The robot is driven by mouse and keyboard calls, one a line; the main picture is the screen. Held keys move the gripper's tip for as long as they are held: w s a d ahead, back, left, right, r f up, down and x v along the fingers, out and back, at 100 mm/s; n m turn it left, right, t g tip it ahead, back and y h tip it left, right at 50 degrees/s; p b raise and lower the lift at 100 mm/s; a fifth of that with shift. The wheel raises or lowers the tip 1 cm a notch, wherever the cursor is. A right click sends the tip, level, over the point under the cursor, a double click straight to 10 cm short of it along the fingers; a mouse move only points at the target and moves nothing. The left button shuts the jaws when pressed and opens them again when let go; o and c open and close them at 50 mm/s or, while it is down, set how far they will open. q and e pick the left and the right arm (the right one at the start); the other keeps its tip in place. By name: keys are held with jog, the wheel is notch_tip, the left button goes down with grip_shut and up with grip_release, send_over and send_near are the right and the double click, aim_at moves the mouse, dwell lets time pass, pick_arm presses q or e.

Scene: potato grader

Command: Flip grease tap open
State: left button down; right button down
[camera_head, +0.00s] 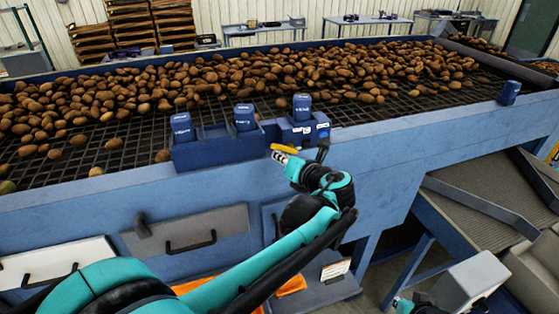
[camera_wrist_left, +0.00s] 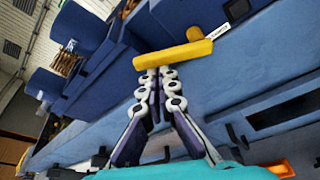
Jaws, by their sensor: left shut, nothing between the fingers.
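A yellow lever (camera_head: 284,149), which looks like the grease tap handle, sticks out from the front of the blue housing on the grader's near side. In the left wrist view the yellow lever (camera_wrist_left: 178,55) lies across the picture, with a raised knob at its right end. My left gripper (camera_head: 287,156) is shut and empty, with its fingertips at the lever's near side. In the left wrist view the fingertips (camera_wrist_left: 157,75) sit just below the lever; I cannot tell whether they touch it. A teal part of my right arm shows at the bottom right edge, its fingers not clear.
Blue canisters (camera_head: 245,118) stand along the blue housing (camera_head: 215,150). Potatoes (camera_head: 200,85) cover the dark mesh bed behind. A panel with a black handle (camera_head: 190,242) is below on the left. A grey conveyor (camera_head: 490,190) slopes at the right.

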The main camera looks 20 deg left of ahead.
aim_at(291, 144)
pick_arm(q)
jog(key=shift+w+d+r, duration=0.2)
jog(key=shift+d+r, duration=0.1)
jog(key=shift+r, duration=0.45)
jog(key=shift+w+d+r+m+y, duration=0.1)
jog(key=shift+d+r+m+y, duration=0.1)
jog(key=shift+r+m+y, duration=0.35)
jog(key=shift+w+d+r+b, duration=0.2)
jog(key=shift+w+d+r, duration=0.15)
jog(key=shift+d, duration=0.1)
jog(key=shift+w+d+r+b, duration=0.2)
jog(key=shift+w+d+r, duration=0.1)
jog(key=shift+d, duration=0.15)
jog(key=shift+w+d+h, duration=0.1)
jog(key=shift+d+h, duration=0.05)
jog(key=shift+h, duration=0.1)
